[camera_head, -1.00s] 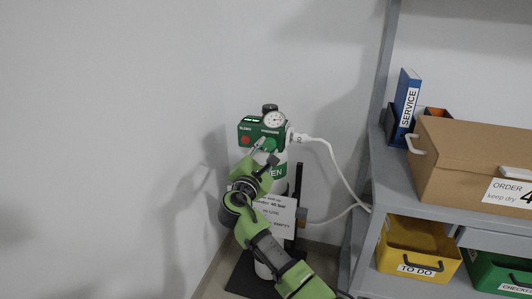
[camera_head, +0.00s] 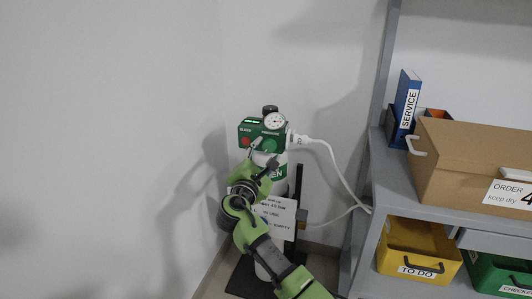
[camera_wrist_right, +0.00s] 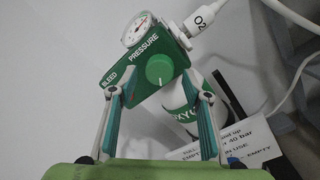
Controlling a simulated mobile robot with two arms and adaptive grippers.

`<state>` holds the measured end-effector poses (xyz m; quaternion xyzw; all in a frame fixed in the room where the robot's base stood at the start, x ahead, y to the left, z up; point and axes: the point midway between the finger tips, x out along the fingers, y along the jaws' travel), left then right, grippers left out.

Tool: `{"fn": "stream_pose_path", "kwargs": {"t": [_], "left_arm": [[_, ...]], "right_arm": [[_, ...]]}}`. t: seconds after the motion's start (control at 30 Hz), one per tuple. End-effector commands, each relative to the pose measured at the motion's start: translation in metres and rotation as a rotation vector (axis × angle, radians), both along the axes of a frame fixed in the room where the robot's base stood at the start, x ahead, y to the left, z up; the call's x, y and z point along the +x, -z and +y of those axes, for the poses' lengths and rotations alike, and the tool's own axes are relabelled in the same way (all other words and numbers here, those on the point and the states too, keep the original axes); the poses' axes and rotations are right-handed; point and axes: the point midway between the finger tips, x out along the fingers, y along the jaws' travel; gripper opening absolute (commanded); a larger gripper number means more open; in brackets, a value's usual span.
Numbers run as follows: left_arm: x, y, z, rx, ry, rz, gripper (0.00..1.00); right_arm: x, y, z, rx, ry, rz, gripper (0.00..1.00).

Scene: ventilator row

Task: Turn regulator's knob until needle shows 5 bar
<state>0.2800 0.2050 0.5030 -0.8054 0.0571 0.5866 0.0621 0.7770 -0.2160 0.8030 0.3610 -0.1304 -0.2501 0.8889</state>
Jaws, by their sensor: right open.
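The green regulator box (camera_head: 252,134) sits on top of a white and green cylinder (camera_head: 280,187) in the corner. Its round white gauge (camera_head: 275,121) is on top; it also shows in the right wrist view (camera_wrist_right: 138,29), too small to read the needle. The green pressure knob (camera_wrist_right: 159,69) has a small pale mark and is on the front face. My right gripper (camera_head: 263,160) is open in front of and slightly below the knob. In the right wrist view its two fingers (camera_wrist_right: 159,95) stand apart, with the knob ahead between them, not gripped. My left gripper is not in view.
A white hose (camera_head: 335,165) runs from the O2 outlet toward the grey shelf (camera_head: 385,190) at right. The shelf holds a cardboard box (camera_head: 460,155), a blue binder (camera_head: 405,100) and yellow (camera_head: 415,236) and green bins. A white sign (camera_head: 272,213) stands by the cylinder. The left wall is bare.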

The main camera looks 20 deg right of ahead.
Motion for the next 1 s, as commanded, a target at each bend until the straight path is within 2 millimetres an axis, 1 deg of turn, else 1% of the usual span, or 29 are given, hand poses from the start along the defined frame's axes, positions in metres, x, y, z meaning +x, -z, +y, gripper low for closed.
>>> {"fn": "stream_pose_path", "kwargs": {"t": [0.17, 0.3, 0.5, 0.6, 0.7, 1.0], "left_arm": [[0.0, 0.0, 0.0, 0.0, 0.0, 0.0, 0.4], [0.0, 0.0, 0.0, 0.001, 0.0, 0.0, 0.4], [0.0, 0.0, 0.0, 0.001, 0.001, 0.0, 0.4], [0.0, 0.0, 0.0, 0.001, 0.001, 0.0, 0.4], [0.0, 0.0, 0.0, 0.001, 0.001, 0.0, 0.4], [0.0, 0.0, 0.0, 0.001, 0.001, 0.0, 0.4]], "right_arm": [[-0.027, 0.003, 0.019, 0.003, -0.004, 0.001, 0.45], [-0.054, 0.005, 0.035, 0.003, -0.004, 0.002, 0.45], [-0.082, 0.006, 0.054, 0.003, -0.003, 0.001, 0.45], [-0.09, 0.007, 0.058, 0.004, -0.001, 0.002, 0.45], [-0.094, 0.007, 0.06, 0.002, -0.001, 0.001, 0.45], [-0.095, 0.007, 0.061, 0.004, -0.001, 0.002, 0.45]]}}
